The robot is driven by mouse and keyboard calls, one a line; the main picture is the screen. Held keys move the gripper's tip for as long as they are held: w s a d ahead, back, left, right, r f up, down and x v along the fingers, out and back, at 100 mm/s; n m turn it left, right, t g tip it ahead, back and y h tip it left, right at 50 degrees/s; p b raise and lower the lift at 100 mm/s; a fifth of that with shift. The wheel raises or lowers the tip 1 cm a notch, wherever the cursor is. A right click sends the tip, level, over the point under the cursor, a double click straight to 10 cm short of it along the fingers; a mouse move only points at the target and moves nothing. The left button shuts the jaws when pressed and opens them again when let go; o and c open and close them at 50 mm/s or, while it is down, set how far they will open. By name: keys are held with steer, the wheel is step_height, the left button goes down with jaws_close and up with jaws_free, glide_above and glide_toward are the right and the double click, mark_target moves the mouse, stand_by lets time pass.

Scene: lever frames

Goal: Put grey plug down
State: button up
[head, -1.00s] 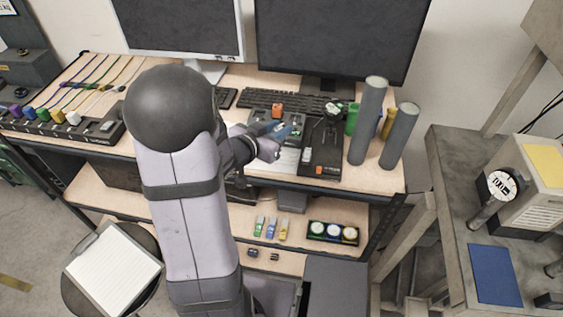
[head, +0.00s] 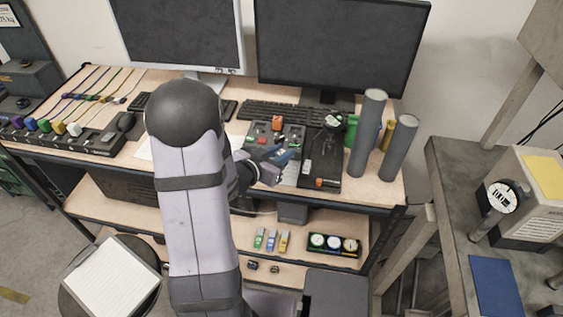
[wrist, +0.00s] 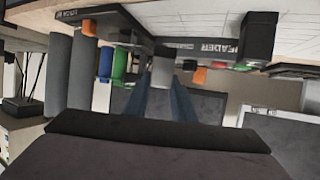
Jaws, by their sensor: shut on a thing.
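My gripper (head: 283,158) is at the front edge of the bench, by the panel with the orange knob. In the wrist view its blue fingers (wrist: 166,102) are shut on the grey plug (wrist: 163,72), which has a dark end. The wrist picture is upside down, and I cannot tell whether the plug touches anything. In the head view the plug is too small or hidden to make out. A strip (head: 92,140) with coloured plugs lies at the bench's left.
A dark box with a joystick (head: 322,160) stands right of my gripper, with tall grey cylinders (head: 368,135) beyond. A panel (head: 262,135), keyboard (head: 290,113) and monitors (head: 340,50) lie behind. A lower shelf (head: 215,225) holds small coloured items.

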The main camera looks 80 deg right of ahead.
steer(key=shift+f, duration=2.1)
steer(key=shift+f, duration=0.2)
steer(key=o, duration=1.1)
steer(key=shift+c, duration=0.2)
steer(key=shift+r, duration=0.25)
